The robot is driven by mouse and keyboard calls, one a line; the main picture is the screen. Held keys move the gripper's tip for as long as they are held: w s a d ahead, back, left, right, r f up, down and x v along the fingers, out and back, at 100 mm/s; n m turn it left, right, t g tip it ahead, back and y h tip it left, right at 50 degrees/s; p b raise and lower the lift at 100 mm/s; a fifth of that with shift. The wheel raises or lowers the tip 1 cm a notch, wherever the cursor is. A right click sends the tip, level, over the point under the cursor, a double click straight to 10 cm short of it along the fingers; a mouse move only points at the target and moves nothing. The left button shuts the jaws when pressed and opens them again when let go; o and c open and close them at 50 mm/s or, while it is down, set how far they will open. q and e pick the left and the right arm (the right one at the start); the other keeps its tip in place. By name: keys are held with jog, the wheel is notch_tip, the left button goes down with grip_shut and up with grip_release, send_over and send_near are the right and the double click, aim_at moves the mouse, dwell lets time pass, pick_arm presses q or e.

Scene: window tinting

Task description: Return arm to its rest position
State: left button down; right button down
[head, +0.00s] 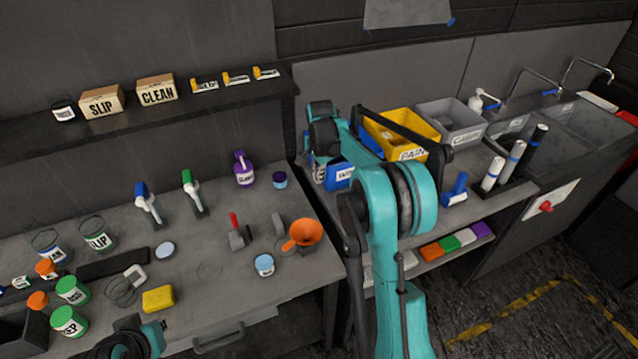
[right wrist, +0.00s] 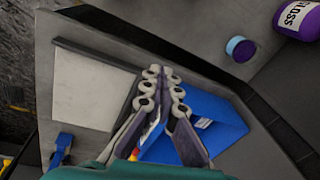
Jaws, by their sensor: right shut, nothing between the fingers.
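My right arm (head: 385,250), teal and black, rises through the middle of the head view and bends over the right-hand counter. My right gripper (head: 319,172) hangs at its far end, partly hidden, beside a blue bin (head: 341,177). In the right wrist view the gripper (right wrist: 166,78) has its fingers together with nothing between them, in front of the same blue bin (right wrist: 215,112). Whether it touches the bin I cannot tell. A teal and black part of my left arm (head: 150,336) shows at the bottom left; its gripper is out of view.
A yellow bin (head: 393,125) and a grey bin (head: 466,130) stand behind my right arm. Rolls (head: 513,160) stand at the right. Open floor (head: 500,300) lies at the lower right.

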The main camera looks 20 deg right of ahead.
jog(key=s+a+r+n+t+b, duration=0.1)
jog(key=s+a+r+n+b, duration=0.25)
jog(key=s, duration=0.45)
jog(key=s+a+r+n+t+b, duration=0.2)
jog(key=s+a+n, duration=0.25)
jog(key=s, duration=0.45)
jog(key=s+a+f+n+t+b, duration=0.1)
jog(key=s+a+f+n+b, duration=0.1)
jog(key=s, duration=0.5)
jog(key=s+a+f+n+t+b, duration=0.1)
jog(key=s+a+f+n+b, duration=0.1)
jog(key=s+f+n, duration=0.3)
jog(key=s+f, duration=0.2)
jog(key=s, duration=0.1)
jog(key=shift+s+a+f+t, duration=0.2)
jog(key=shift+s+a+t, duration=0.1)
jog(key=shift+a, duration=0.05)
